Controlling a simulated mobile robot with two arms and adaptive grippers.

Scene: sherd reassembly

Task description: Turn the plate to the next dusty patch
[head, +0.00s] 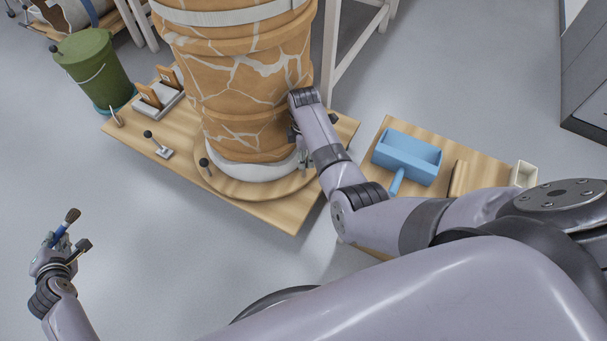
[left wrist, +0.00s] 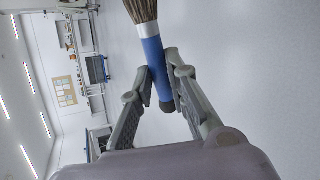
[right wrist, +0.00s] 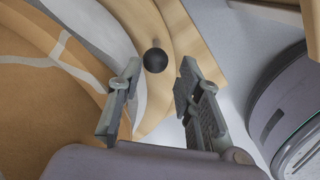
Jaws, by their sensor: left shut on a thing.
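The round wooden plate (head: 235,188) lies under a large orange jar (head: 250,95) with pale crack lines and a white base band. One black knob (head: 204,162) stands at the plate's front left. My right gripper (head: 303,158) is at the plate's right side, partly hidden by its own arm. In the right wrist view its fingers (right wrist: 155,95) are open, with a black knob (right wrist: 155,60) in line with the gap between them; contact is not visible. My left gripper (head: 60,250) is shut on a brush (left wrist: 155,55) with a blue handle and brown bristles, away from the jar.
A green bucket (head: 92,70) stands at the back left. A small lever (head: 158,144) and a rack with brown pieces (head: 160,95) sit left of the jar. A blue scoop (head: 408,158) and a small white box (head: 523,174) lie on the right board. The floor between my left gripper and the plate is clear.

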